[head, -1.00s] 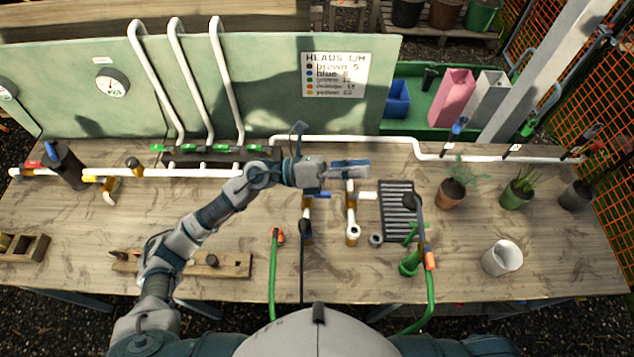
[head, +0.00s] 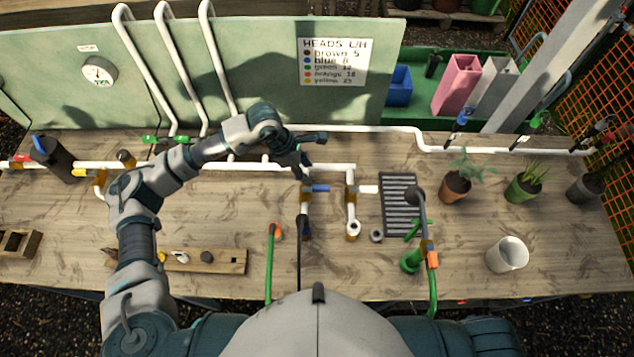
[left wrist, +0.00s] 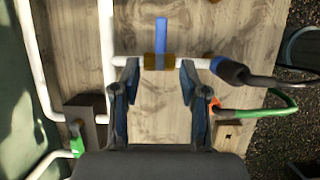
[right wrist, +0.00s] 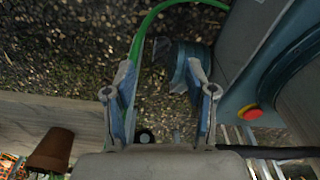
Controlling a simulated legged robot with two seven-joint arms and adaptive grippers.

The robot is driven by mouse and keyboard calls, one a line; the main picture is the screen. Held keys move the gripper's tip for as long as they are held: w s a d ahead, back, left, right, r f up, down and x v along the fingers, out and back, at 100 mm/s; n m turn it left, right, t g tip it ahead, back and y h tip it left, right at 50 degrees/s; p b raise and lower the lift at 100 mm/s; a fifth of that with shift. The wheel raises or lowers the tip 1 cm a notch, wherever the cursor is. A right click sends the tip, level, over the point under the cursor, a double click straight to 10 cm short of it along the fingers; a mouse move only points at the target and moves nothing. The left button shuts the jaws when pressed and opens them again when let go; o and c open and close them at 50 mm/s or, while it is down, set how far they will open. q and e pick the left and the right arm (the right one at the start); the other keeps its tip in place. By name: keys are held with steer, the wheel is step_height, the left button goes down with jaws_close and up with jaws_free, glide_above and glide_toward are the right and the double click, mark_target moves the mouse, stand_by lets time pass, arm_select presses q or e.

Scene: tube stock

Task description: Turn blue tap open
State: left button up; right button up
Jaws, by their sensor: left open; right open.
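The blue tap has a flat blue lever (head: 318,188) on a brass body on a short branch pipe. The lever points right in the head view, across its pipe. In the left wrist view, the lever (left wrist: 161,37) stands crosswise to the white pipe, above the brass body (left wrist: 158,61). My left gripper (head: 304,172) points down over this tap. In the left wrist view, my left gripper (left wrist: 159,68) is open, its fingertips either side of the brass body; contact cannot be told. My right gripper (right wrist: 161,70) is open and empty, low beside the bench over dark gravel.
A second branch with a white lever (head: 368,189) stands just right of the blue tap. A black hose (head: 299,265) and a green hose (head: 270,265) run towards me. A dark grate (head: 398,205) lies further right. A wooden block (head: 215,261) lies front left.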

mark_target(318, 186)
arm_select(q)
steer(key=p+x, duration=0.1)
steer(key=x, duration=0.7)
steer(key=shift+d+f, duration=0.1)
steer(key=shift+d, duration=0.05)
steer(key=shift+f, duration=0.5)
steer(key=shift+d, duration=0.2)
steer(key=c, duration=0.8)
jaws_close()
arm_select(e)
steer(key=shift+w+d+r, duration=0.35)
steer(key=shift+d+r, duration=0.25)
steer(key=shift+d, duration=0.1)
